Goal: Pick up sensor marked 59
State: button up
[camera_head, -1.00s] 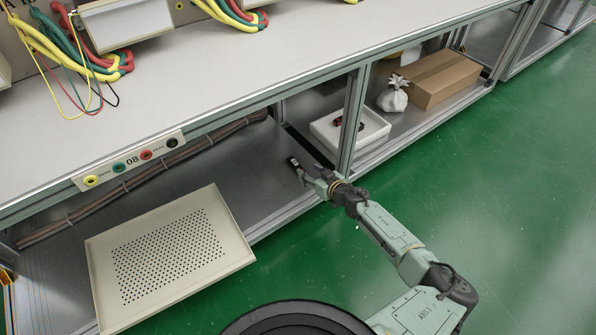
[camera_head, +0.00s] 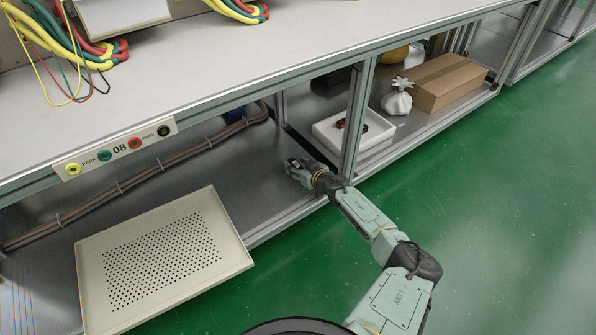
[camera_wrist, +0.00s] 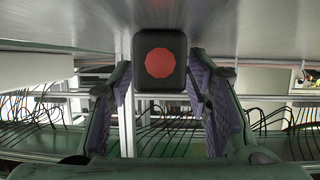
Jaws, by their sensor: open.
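A small black block with a red octagonal face (camera_wrist: 159,62) is in the wrist view, between the tips of my open gripper (camera_wrist: 159,85). I see gaps on both sides, and the fingers do not visibly press on it. No number is readable on it, so I cannot tell whether it is the sensor marked 59. In the head view my gripper (camera_head: 293,164) is low over the grey lower shelf (camera_head: 262,185), by the upright post. The gripper mostly hides the block there.
A white bag (camera_head: 397,101) and cardboard box (camera_head: 448,80) lie beyond. A perforated beige panel (camera_head: 165,260) is at left. The tabletop (camera_head: 230,70) overhangs the shelf.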

jog(key=shift+c, duration=0.4)
grip_shut()
jog(key=shift+r, duration=0.1)
